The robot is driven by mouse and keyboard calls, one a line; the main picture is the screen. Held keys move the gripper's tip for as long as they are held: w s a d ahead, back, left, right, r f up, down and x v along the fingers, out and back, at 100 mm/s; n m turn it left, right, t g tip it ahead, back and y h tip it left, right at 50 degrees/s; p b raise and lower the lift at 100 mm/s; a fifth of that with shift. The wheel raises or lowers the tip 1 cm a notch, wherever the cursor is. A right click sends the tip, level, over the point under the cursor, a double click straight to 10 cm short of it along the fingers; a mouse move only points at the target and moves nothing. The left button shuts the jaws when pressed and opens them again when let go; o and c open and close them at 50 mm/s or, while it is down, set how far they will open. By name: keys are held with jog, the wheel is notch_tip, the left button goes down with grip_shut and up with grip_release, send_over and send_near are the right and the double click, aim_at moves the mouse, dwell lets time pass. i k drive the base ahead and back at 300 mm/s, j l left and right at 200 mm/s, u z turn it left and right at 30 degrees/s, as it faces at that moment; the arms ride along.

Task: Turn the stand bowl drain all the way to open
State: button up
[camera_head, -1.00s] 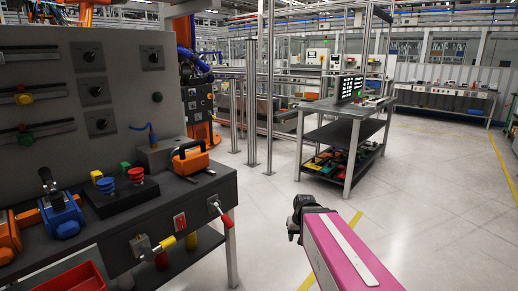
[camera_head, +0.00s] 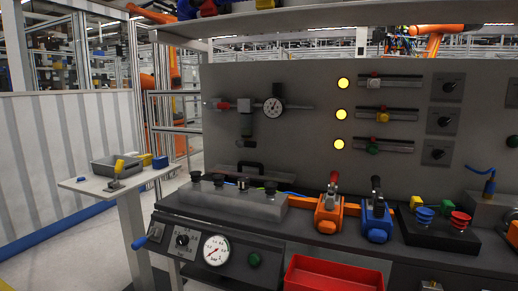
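A small white stand (camera_head: 80,184) is at the left in the head view, left of the workbench. A grey, shallow, bowl-like container (camera_head: 101,169) sits on its top. In front of the container is a small metal fitting (camera_head: 116,184) with a yellow upright handle (camera_head: 119,166). It looks like the bowl drain, but it is small, and I cannot tell its exact setting. My gripper and arm are out of view now.
A blue block (camera_head: 160,162) lies on the stand's right end. The workbench (camera_head: 340,245) fills the middle and right, with a blue-handled lever (camera_head: 148,238), a gauge (camera_head: 216,250) and a red tray (camera_head: 333,274). A white striped wall (camera_head: 60,150) stands behind the stand.

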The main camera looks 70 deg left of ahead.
aim_at(242, 144)
jog(key=u, duration=2.9)
jog(key=i+j, duration=0.1)
jog(key=j, duration=0.25)
jog(key=i+j, duration=0.15)
jog(key=j, duration=0.2)
jog(key=i+j+z, duration=0.1)
jog(key=j, duration=0.25)
jog(key=i+j, duration=0.1)
jog(key=j, duration=0.25)
